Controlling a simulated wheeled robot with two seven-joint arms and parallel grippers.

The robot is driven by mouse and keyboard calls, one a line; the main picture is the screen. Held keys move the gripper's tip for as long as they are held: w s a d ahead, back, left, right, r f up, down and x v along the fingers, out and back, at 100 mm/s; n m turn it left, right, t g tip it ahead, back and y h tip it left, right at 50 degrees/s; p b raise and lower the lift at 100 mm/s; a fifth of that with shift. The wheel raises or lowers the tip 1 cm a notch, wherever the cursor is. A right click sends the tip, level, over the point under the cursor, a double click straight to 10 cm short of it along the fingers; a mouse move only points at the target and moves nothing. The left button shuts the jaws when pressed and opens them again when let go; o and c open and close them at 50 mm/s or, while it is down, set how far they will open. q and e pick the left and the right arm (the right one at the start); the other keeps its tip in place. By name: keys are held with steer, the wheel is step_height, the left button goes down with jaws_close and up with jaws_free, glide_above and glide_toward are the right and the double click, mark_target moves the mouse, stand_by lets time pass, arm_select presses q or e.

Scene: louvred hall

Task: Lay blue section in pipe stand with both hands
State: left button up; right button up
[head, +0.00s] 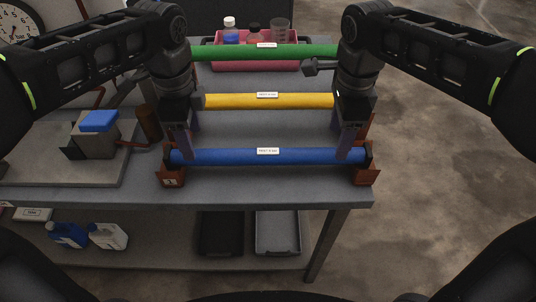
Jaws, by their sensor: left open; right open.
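The blue section (225,157) lies level across the front of the grey table, with a white label at its middle. Its ends sit at the rust-red brackets of the pipe stand, the left bracket (171,179) and the right bracket (367,176). My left gripper (183,150) is open and points down at the left part of the blue section. My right gripper (346,150) is open and points down at its right part. Whether the fingers touch the pipe is hard to tell.
A yellow pipe (235,101) and a green pipe (225,53) lie farther back, partly hidden by my arms. Behind them is a pink bin (230,66) with bottles. A blue-topped device (98,125) stands at left. Trays (277,233) and bottles (107,236) are on the lower shelf.

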mark_target(196, 151)
arm_select(q)
step_height(196, 151, down, 6)
steer(key=shift+r, duration=0.1)
arm_select(e)
step_height(196, 151, down, 6)
steer(key=shift+r, duration=0.1)
arm_select(q)
jaws_close()
arm_select(e)
jaws_close()
steer(key=shift+r, duration=0.1)
stand_by(0.9)
